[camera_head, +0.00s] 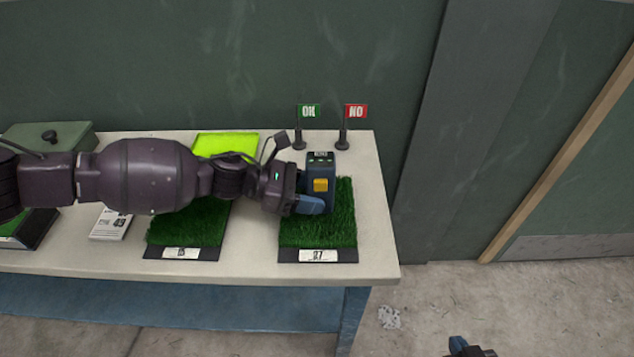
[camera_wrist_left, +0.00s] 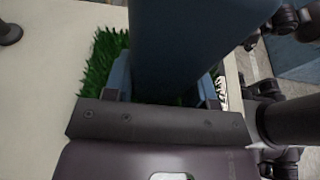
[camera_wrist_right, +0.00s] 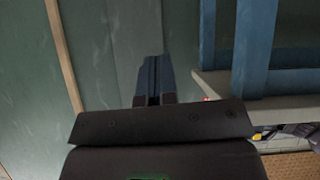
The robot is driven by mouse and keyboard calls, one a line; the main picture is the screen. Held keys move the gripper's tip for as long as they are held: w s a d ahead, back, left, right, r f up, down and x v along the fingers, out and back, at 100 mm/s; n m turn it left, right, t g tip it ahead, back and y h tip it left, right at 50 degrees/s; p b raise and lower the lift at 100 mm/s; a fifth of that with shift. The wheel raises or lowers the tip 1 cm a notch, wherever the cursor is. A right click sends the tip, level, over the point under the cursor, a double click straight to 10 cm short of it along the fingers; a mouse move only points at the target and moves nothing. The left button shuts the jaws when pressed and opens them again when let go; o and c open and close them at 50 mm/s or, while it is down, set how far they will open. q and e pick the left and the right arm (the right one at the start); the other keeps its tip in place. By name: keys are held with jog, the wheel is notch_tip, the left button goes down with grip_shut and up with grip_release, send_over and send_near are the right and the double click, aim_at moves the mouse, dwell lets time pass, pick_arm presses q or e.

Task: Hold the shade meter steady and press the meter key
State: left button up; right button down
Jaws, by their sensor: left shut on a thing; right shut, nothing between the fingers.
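The shade meter (camera_head: 320,172) is a blue block with a yellow key (camera_head: 320,185) on its face and a dark display at its top. It stands upright on the right-hand turf sample (camera_head: 318,231), which has a label at its front edge. My left gripper (camera_head: 308,202) is shut on the meter from the left; the left wrist view shows the meter's blue body (camera_wrist_left: 190,45) between the fingers, above the grass. My right gripper (camera_head: 460,345) is shut and empty, low at the bottom edge, well away from the table. It also shows in the right wrist view (camera_wrist_right: 153,72).
An OK flag (camera_head: 309,111) and a NO flag (camera_head: 355,111) stand behind the meter.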

jog(key=shift+s+d+f, duration=0.1)
jog(key=shift+s+f, duration=0.1)
jog(key=shift+s, duration=0.1)
jog(key=shift+w+r, duration=0.1)
jog(key=shift+w, duration=0.1)
